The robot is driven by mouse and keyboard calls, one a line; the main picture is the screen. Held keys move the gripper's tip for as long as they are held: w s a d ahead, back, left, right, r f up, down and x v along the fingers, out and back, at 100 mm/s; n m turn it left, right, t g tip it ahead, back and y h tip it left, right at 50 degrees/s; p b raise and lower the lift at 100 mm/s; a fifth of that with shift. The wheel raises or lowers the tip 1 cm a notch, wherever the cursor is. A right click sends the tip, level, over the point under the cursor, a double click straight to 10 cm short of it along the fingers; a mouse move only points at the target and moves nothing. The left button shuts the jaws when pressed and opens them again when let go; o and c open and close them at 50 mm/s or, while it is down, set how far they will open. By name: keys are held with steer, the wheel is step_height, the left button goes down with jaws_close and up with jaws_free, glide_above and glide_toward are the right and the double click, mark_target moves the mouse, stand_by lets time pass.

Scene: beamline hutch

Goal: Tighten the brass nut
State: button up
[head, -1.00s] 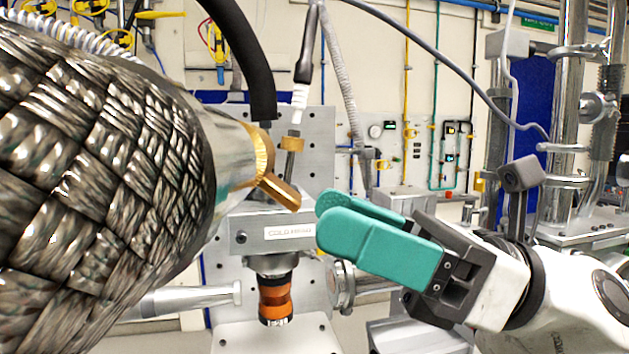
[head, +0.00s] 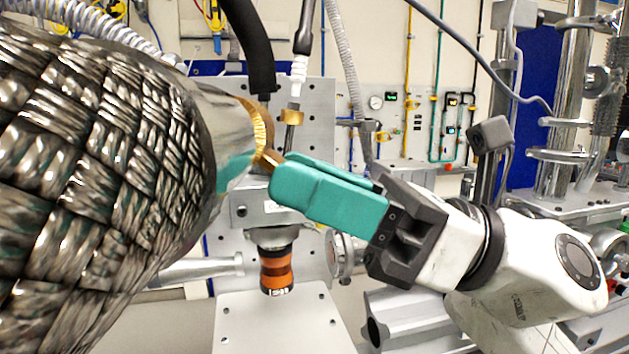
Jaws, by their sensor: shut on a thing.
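The brass nut (head: 259,130) is a knurled, gold-coloured ring with a protruding tab, at the end of a silver collar (head: 225,120) on a thick braided metal hose (head: 100,170). The hose fills the left of the head view and hides most of the nut. My gripper (head: 272,172), with teal fingers, reaches in from the right. Its fingertips are shut on the nut's tab, whose tip shows just above the near finger. The far finger is mostly hidden behind the near one. A teal reflection shows on the collar.
A smaller brass piece (head: 291,117) sits on a thin upright stem just behind. A black hose (head: 258,60) hangs above. A grey block (head: 246,207) with an orange-and-black cylinder (head: 277,272) below it stands behind my fingers. Steel posts (head: 568,120) rise at the right.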

mark_target(269, 120)
steer(key=c, duration=0.3)
steer(key=r+h, duration=0.1)
steer(key=h, duration=0.1)
steer(key=d+r+h, duration=0.1)
steer(key=shift+w+r+h, duration=0.1)
steer(key=shift+h, duration=0.3)
step_height(269, 120, up, 2)
steer(key=h, duration=0.1)
steer(key=h+p, duration=0.1)
steer(key=h, duration=0.1)
steer(key=shift+w+r+n+h, duration=0.1)
steer(key=shift+r+n+h, duration=0.2)
steer(key=shift+h, duration=0.1)
steer(key=h+p, duration=0.1)
steer(key=r+h+p, duration=0.1)
steer(key=p, duration=0.1)
steer(key=r+h+p, duration=0.1)
steer(key=h, duration=0.1)
steer(key=shift+a+r+g, duration=0.2)
steer(key=shift+a+g, duration=0.05)
steer(key=shift+g, duration=0.05)
steer(key=h+p, duration=0.2)
steer(key=p, duration=0.1)
steer(key=shift+a+r, duration=0.35)
steer(key=shift+r, duration=0.05)
steer(key=shift+a+h, duration=0.1)
steer(key=shift+h, duration=0.3)
steer(key=shift+p, duration=0.35)
